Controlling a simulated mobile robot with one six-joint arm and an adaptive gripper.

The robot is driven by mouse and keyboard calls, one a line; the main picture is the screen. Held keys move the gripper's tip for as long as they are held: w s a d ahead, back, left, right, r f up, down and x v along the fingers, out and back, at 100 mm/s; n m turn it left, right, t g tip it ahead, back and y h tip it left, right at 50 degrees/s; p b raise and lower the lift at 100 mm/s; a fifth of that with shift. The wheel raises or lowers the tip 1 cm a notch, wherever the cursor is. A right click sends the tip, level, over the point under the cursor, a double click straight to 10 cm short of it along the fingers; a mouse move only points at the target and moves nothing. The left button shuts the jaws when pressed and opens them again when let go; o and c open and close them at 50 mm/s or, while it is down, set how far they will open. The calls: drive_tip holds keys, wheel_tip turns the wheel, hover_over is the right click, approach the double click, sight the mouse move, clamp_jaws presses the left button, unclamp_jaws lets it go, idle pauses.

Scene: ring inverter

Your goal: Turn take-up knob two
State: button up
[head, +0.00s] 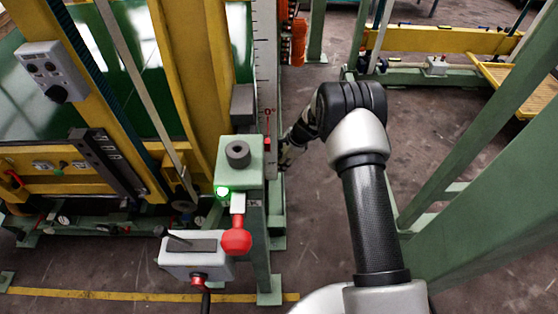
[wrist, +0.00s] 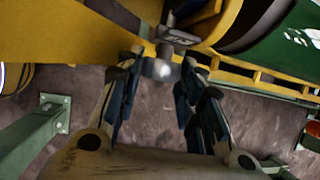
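My gripper (wrist: 162,85) is open in the wrist view, with its two dark fingers apart. A grey metal knob (wrist: 162,68) with a short crossbar-like top lies between the fingertips, near their far ends. I see a gap on at least part of each side, and cannot tell whether either finger touches it. No number shows on the knob, so I cannot tell which take-up knob it is. In the head view my gripper (head: 288,152) is small and partly hidden behind the green post, and the knob cannot be made out.
Yellow framing (wrist: 70,32) is close by the knob. Open floor lies right of the post.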

drive_tip(key=c, duration=0.5)
drive_tip(key=shift+w, duration=0.1)
drive_tip(key=shift+w+a+m+g+b, duration=0.1)
drive_tip(key=shift+w+m+g+b, duration=0.1)
drive_tip(key=shift+g+b, duration=0.6)
drive_tip(key=shift+w+a+m+g+b, duration=0.1)
drive_tip(key=shift+w+m+g+b, duration=0.2)
drive_tip(key=shift+g, duration=0.8)
drive_tip(key=shift+s+d+g, duration=0.1)
drive_tip(key=shift+s+g, duration=0.1)
drive_tip(key=shift+g, duration=0.2)
drive_tip(key=o, duration=1.1)
drive_tip(key=shift+d, duration=0.1)
